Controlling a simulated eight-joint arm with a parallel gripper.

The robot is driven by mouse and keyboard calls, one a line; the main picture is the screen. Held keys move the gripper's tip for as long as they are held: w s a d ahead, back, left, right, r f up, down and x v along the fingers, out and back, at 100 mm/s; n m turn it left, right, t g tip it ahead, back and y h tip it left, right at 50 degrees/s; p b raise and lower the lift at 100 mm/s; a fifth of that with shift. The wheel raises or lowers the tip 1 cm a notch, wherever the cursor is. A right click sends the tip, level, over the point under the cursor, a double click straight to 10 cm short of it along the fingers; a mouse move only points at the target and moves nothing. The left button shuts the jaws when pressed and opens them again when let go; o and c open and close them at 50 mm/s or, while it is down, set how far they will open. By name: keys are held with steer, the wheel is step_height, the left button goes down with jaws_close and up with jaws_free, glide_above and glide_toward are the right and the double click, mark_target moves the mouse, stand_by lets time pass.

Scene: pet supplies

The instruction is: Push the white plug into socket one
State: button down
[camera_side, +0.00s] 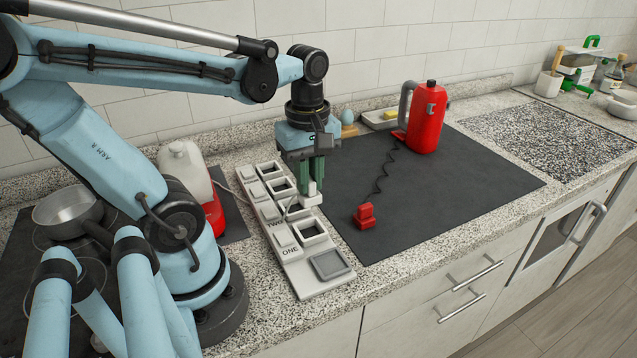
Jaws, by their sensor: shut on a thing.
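My gripper (312,182) points straight down over the right edge of the long pale socket strip (300,282). Its green fingers are shut on the white plug (312,198), which is upright. The plug is above or beside the strip behind the label ONE; I cannot tell whether it touches the strip. The label ONE is near the strip's front end. An open square socket (311,231) lies just behind and right of that label, and a grey-filled square (331,264) lies in front of it. I cannot tell which one the label marks. The sockets under the gripper are partly hidden.
A red plug (365,215) with a coiled cord lies on the dark mat (450,190), right of the strip. A red kettle (427,122) stands behind it. A white jug with a red base (188,172) and a metal pot (68,211) stand left. The mat's middle is clear.

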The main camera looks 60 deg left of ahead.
mark_target(310, 202)
steer(key=shift+f, duration=2.85)
steer(key=shift+f, duration=1.45)
steer(key=c, duration=1)
jaws_free()
steer(key=shift+r, duration=0.15)
